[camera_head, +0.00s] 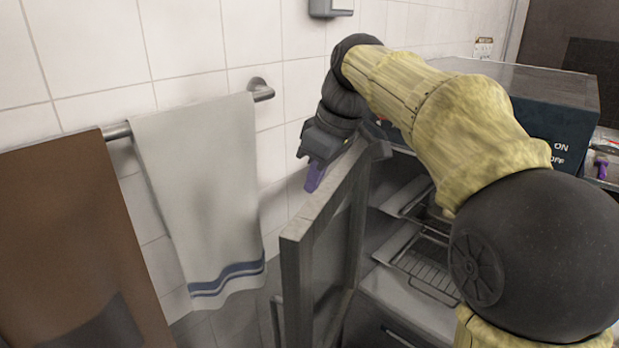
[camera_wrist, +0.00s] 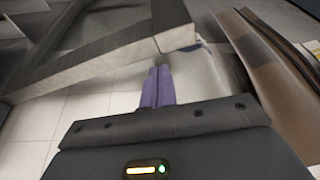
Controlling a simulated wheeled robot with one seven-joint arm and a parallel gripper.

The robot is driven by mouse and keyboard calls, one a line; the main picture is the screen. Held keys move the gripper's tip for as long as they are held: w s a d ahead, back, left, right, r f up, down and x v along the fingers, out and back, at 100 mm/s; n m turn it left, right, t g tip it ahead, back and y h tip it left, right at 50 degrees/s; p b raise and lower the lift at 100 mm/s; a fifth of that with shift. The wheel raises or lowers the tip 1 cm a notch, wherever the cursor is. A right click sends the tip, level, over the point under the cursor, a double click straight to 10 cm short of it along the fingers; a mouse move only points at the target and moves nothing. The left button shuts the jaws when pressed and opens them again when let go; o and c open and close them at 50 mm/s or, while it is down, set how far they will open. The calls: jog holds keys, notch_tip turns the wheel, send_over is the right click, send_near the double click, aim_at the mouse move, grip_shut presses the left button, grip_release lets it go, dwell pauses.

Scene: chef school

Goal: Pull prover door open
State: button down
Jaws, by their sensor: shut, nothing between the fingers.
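The prover door (camera_head: 318,240) stands swung open, its edge facing me in the head view. The prover's inside shows to its right, with wire racks (camera_head: 425,262) on pale ledges. My gripper (camera_head: 313,178) is at the top of the door, on its left side, pointing down. In the wrist view the purple fingers (camera_wrist: 158,86) are together with nothing between them, close beside the door's frame (camera_wrist: 110,55). I cannot tell whether they touch the door. My arm hides part of the prover.
A white towel (camera_head: 200,190) with blue stripes hangs on a wall rail (camera_head: 118,131) left of the door. A brown panel (camera_head: 75,235) stands at the far left. A dark box (camera_head: 540,100) marked ON and OFF sits on top of the prover. Tiled floor shows between door and towel.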

jog(key=shift+p+v, duration=0.55)
jog(key=shift+v, duration=0.5)
jog(key=shift+w, duration=0.25)
jog(key=s+d+f+m+h+b, duration=0.1)
jog(key=d+f+m+b, duration=0.15)
jog(key=f, duration=0.75)
jog(key=s+d+f+m+h+b, duration=0.1)
jog(key=s+d+f+m, duration=0.2)
jog(key=f, duration=0.8)
jog(key=s+d+f+m+b, duration=0.1)
jog(key=s+d+f+m, duration=0.1)
jog(key=s+f, duration=0.3)
jog(key=s+d+f+m+h, duration=0.1)
jog(key=s+d+f+m, duration=0.2)
jog(key=f, duration=0.6)
jog(key=shift+s+f+m+t+b, duration=0.35)
jog(key=shift+s+m+b, duration=0.1)
jog(key=shift+s, duration=0.7)
jog(key=c, duration=2.1)
grip_release()
